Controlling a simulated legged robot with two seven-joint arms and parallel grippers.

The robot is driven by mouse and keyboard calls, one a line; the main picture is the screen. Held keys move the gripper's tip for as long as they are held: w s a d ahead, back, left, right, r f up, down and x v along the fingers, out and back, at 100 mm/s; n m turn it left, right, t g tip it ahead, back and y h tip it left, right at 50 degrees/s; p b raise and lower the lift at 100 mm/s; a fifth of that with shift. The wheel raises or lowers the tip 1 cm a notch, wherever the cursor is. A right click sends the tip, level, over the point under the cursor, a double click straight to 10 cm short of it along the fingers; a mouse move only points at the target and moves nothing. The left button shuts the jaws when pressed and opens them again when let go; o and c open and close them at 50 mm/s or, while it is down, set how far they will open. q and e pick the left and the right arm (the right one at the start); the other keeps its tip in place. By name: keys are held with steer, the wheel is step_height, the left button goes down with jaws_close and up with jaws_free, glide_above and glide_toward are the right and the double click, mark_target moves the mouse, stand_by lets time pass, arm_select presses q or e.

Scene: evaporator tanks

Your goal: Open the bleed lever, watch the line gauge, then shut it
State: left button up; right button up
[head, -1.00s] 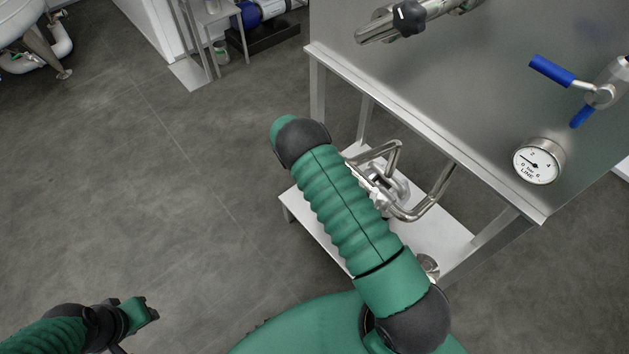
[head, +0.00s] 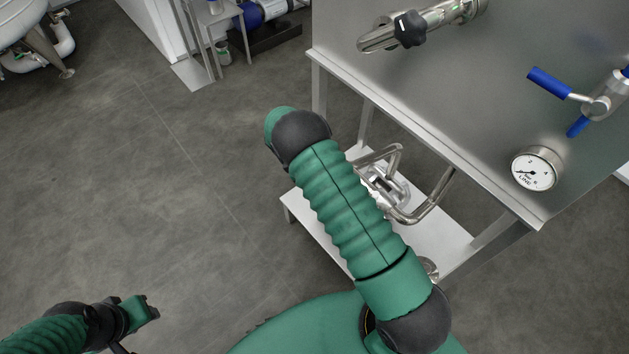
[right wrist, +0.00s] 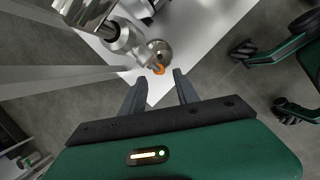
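The line gauge (head: 535,168) is a round white dial on the steel panel; its needle points to the lower left, near zero. A blue-handled lever (head: 551,82) sits on a fitting above it; I cannot tell whether it is the bleed lever. In the right wrist view, my right gripper (right wrist: 160,76) is open, its dark fingers apart. An orange-tipped part (right wrist: 159,69) by a round steel fitting (right wrist: 159,51) lies between or just beyond the fingertips; contact is unclear. My right gripper is hidden in the head view. My left gripper (head: 148,308) is at the lower left, away from everything.
A steel stand (head: 425,130) carries the panel, with a white lower shelf (head: 440,240) and bent steel pipes (head: 432,203) below. A horizontal steel fitting with a black knob (head: 410,28) sits at the panel's top. Open grey floor (head: 130,180) lies to the left.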

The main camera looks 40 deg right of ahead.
steer(key=s+p+v, duration=0.1)
steer(key=p+v, duration=0.1)
steer(key=v, duration=0.9)
steer(key=shift+w, duration=0.5)
steer(key=shift+c, duration=0.4)
